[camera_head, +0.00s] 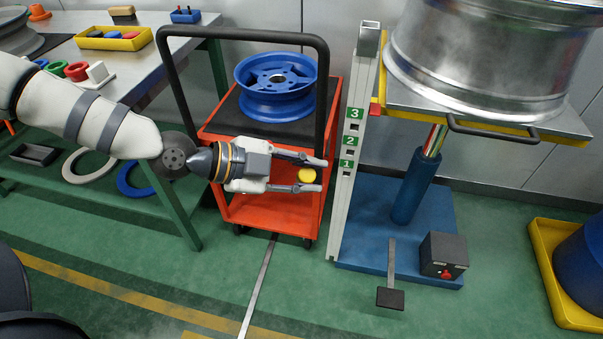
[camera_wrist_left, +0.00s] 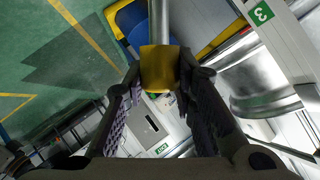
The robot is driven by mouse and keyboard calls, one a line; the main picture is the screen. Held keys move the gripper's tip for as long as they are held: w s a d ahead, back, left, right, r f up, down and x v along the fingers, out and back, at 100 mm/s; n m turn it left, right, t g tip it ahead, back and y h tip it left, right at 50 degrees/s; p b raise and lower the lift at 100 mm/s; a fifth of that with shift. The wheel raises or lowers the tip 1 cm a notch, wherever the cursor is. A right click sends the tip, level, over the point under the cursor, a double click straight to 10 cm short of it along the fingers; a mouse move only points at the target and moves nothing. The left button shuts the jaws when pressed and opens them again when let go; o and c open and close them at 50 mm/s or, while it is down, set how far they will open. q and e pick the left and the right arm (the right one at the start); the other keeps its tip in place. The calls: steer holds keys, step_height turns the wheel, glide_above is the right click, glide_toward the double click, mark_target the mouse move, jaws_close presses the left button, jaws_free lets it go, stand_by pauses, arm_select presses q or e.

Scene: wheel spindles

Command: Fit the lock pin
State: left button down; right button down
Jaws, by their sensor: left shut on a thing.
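My left gripper (camera_head: 312,173) reaches in from the left and is shut on a yellow lock pin (camera_head: 307,175). The pin's yellow end also shows between the fingers in the left wrist view (camera_wrist_left: 158,68). My right gripper is not in view.
The lift table (camera_head: 490,125) carries a large metal wheel (camera_head: 480,60) and stands on a blue base (camera_head: 435,210). An orange cart (camera_head: 215,140) with a blue wheel (camera_head: 275,85) and a dark handle stands behind my gripper. A workbench (camera_head: 140,65) is at left.

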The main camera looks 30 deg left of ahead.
arm_select(q)
steer(key=w+d+f+m+h, duration=0.2)
steer(key=d+m, duration=0.4)
steer(key=m, duration=0.6)
steer(key=shift+w+f+t+h, duration=0.4)
steer(key=shift+w+f, duration=0.35)
steer(key=shift+f, duration=0.2)
steer(key=shift+d, duration=0.1)
